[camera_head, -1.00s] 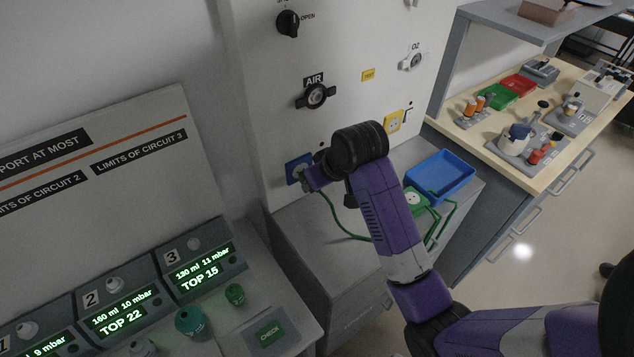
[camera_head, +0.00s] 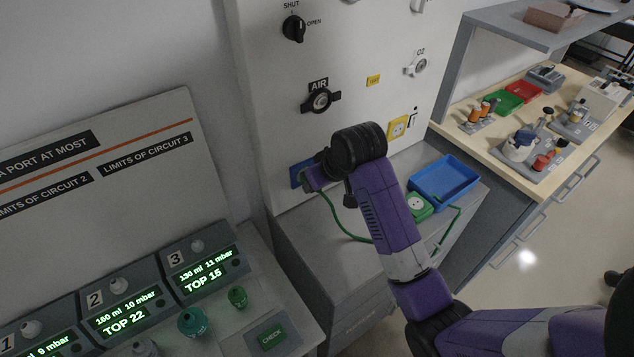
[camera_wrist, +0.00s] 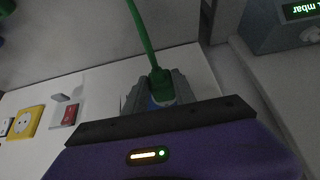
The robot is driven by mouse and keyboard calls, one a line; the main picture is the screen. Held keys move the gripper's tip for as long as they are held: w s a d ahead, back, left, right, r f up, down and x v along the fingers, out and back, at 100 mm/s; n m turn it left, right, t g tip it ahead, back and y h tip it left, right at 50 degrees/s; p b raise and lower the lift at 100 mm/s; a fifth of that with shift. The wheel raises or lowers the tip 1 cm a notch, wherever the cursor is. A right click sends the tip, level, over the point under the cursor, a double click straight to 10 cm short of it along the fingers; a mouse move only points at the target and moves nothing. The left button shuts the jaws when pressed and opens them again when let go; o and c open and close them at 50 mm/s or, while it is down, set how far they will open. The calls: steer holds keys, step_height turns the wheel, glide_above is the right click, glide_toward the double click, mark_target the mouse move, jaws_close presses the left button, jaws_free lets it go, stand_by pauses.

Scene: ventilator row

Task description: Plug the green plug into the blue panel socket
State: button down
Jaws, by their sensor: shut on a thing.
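The blue panel socket (camera_head: 295,174) is low on the white panel, mostly hidden behind my gripper (camera_head: 313,180). In the wrist view my gripper (camera_wrist: 160,92) has its grey fingers shut around the green plug (camera_wrist: 161,84), whose green cord (camera_wrist: 141,35) runs upward in the picture. A little blue shows between the fingers, close to the plug. The plug is right at the socket, but its front end is hidden, so I cannot tell how deep it sits. In the head view the green cord (camera_head: 337,221) hangs below the gripper and passes behind my arm.
A yellow socket (camera_head: 398,128) is on the panel to the right; it also shows in the wrist view (camera_wrist: 25,123). A green socket box (camera_head: 418,206) and a blue tray (camera_head: 444,181) are on the grey cabinet. The AIR knob (camera_head: 320,100) is above the blue socket.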

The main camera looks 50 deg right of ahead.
stand_by(0.4)
steer(key=c, duration=0.9)
jaws_free()
steer(key=shift+c, duration=0.2)
steer(key=v, duration=0.7)
steer(key=shift+s+r+b, duration=0.2)
steer(key=shift+r+b, duration=0.1)
steer(key=shift+b, duration=0.05)
